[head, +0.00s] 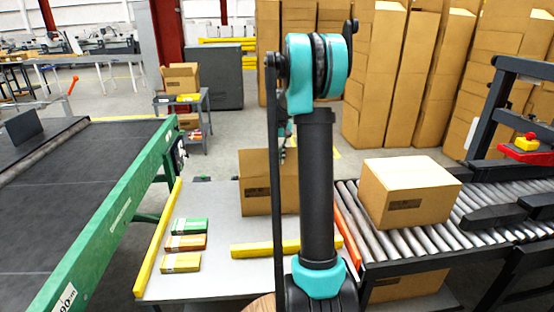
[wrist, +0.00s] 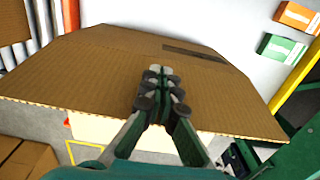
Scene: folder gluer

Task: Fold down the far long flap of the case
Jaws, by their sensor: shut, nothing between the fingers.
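The brown cardboard case (head: 256,182) stands on the grey table in the head view, partly hidden behind my arm. In the wrist view a broad cardboard panel of the case (wrist: 75,75) fills the middle, with its bare corrugated edge toward the bottom and a dark printed strip near the top. My gripper (wrist: 160,72) is shut and empty, with its fingertips over this panel. I cannot tell whether they touch it. In the head view the fingertips are hidden behind my arm and the case.
A yellow bar (head: 265,249) lies in front of the case. Small green and orange cartons (head: 188,226) lie to its left. A closed box (head: 410,190) sits on the roller conveyor at right. A green-framed belt (head: 120,215) runs along the left.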

